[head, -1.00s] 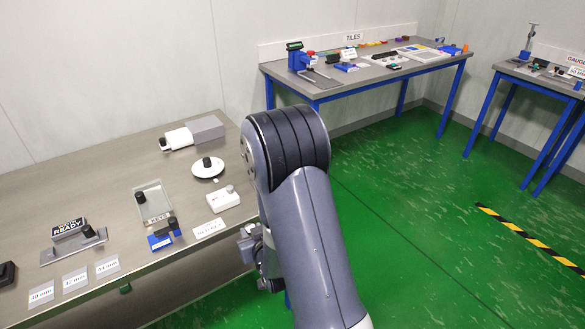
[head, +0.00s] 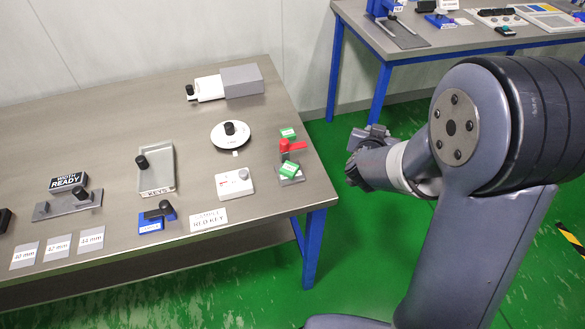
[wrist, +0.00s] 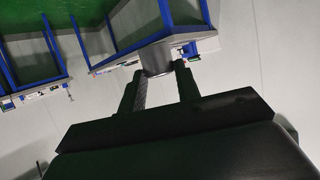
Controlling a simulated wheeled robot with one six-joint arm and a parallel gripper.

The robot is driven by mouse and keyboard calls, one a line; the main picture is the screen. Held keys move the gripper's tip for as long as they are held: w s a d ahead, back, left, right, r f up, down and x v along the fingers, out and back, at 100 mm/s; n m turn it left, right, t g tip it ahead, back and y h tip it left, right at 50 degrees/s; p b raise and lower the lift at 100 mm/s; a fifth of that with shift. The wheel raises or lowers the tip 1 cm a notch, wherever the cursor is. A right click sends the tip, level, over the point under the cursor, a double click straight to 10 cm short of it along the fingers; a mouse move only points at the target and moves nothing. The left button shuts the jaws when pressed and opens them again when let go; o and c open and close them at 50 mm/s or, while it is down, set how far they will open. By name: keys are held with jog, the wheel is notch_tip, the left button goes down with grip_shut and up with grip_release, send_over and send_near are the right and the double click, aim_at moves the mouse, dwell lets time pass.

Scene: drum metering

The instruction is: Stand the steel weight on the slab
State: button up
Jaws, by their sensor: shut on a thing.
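The steel weight (wrist: 157,58) is a grey cylinder in the wrist view, held between the fingertips of my gripper (wrist: 158,72). My gripper is shut on it, and the background behind it is upside down. In the head view my wrist is to the right of the near table's right end, over the green floor. The fingers and the weight cannot be made out there. I cannot tell for sure which thing is the slab; a grey block (head: 242,80) lies at the back of the near table.
The near table (head: 110,115) holds a white round plate (head: 220,140), a tray labelled KEYS (head: 157,165), a white box (head: 234,184), a red-handled fixture (head: 290,147) and a READY sign (head: 68,182). A second table (head: 435,48) stands at the back right. Green floor lies between them.

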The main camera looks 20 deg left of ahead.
jog(key=s+a+r+b, duration=0.2)
jog(key=s+a, duration=0.3)
jog(key=a, duration=0.5)
jog(key=s+a+r+b, duration=0.2)
jog(key=s+a, duration=0.3)
jog(key=a, duration=0.6)
jog(key=f, duration=0.3)
jog(key=f+b, duration=0.1)
jog(key=f, duration=0.2)
jog(key=f+b, duration=0.1)
jog(key=f, duration=0.2)
jog(key=shift+s+d+f, duration=0.15)
jog(key=shift+s+d, duration=0.05)
jog(key=shift+s, duration=0.05)
jog(key=shift+f, duration=0.15)
jog(key=o, duration=1.1)
jog(key=shift+o, duration=0.2)
jog(key=shift+s+r, duration=0.25)
jog(key=p+v, duration=0.1)
jog(key=v, duration=1)
jog(key=shift+s, duration=0.25)
